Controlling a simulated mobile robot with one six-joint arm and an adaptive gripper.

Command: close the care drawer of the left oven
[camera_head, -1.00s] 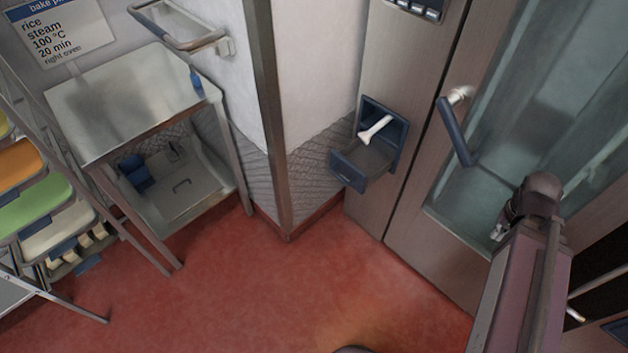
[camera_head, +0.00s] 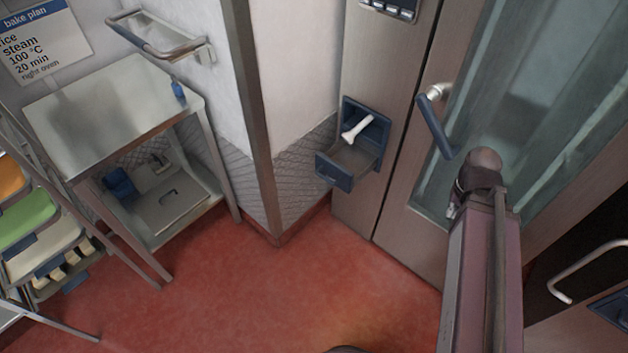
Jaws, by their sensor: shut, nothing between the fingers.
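The care drawer (camera_head: 335,171) is a small blue-fronted drawer in the brown oven panel, left of the glass door. It stands open, pulled out toward the lower left from its dark blue frame (camera_head: 378,113). A white rod-like piece (camera_head: 357,128) with a wider end shows in the drawer's opening. The oven door (camera_head: 520,110) with its blue-and-silver handle (camera_head: 436,124) is shut, to the right of the drawer. My arm rises at the right, in front of the door, its dark joint right of and slightly below the drawer. I cannot make out my gripper's fingers.
A steel table (camera_head: 110,105) with a lower shelf stands at the left, below a wall rail (camera_head: 165,45). A rack with coloured trays (camera_head: 30,220) is at the far left. A wall corner post (camera_head: 258,130) stands left of the drawer. The red floor (camera_head: 250,290) below is clear.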

